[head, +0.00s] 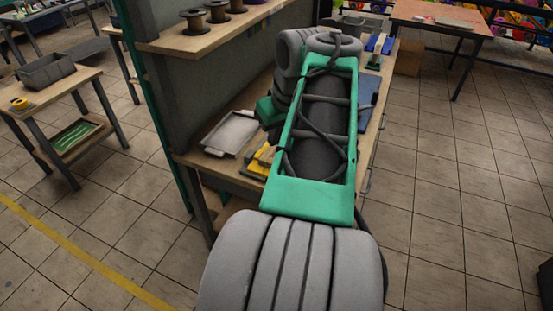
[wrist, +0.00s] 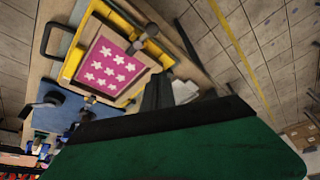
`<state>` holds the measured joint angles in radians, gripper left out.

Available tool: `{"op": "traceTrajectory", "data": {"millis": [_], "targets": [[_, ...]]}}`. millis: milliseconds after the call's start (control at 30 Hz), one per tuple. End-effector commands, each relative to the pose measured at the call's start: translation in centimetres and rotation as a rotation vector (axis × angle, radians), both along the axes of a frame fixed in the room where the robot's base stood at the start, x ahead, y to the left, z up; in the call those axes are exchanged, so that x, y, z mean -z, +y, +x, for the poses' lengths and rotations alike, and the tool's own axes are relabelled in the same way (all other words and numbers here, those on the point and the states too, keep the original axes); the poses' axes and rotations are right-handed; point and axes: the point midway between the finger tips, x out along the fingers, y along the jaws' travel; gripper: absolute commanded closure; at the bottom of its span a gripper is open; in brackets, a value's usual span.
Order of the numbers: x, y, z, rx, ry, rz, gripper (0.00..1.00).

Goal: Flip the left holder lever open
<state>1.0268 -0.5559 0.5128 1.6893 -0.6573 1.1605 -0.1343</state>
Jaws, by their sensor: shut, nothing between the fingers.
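In the wrist view, a yellow frame (wrist: 72,62) holds a magenta panel with white stars (wrist: 112,66). Grey round-ended clamp parts (wrist: 150,31) sit at the frame's edge, with more at its lower side. I cannot tell for sure which part is the left holder lever or whether it is open. My gripper (wrist: 158,88) has its dark fingers shut and empty, just beside the frame's lower right corner; touching cannot be judged. In the head view, a yellow piece (head: 258,160) shows beside my arm, which hides my gripper and most of the bench middle.
In the head view, a grey tray (head: 231,133) lies on the wooden bench (head: 188,160) left of my arm. A shelf with spools (head: 193,21) hangs above. Blue items (head: 379,43) stand at the far end.

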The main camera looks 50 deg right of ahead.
Motion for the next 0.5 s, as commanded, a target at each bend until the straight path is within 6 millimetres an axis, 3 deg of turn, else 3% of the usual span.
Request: {"op": "traceTrajectory", "data": {"millis": [500], "targets": [[9.4, -0.7, 3.1, 0.001, 0.003, 0.001, 1.0]]}}
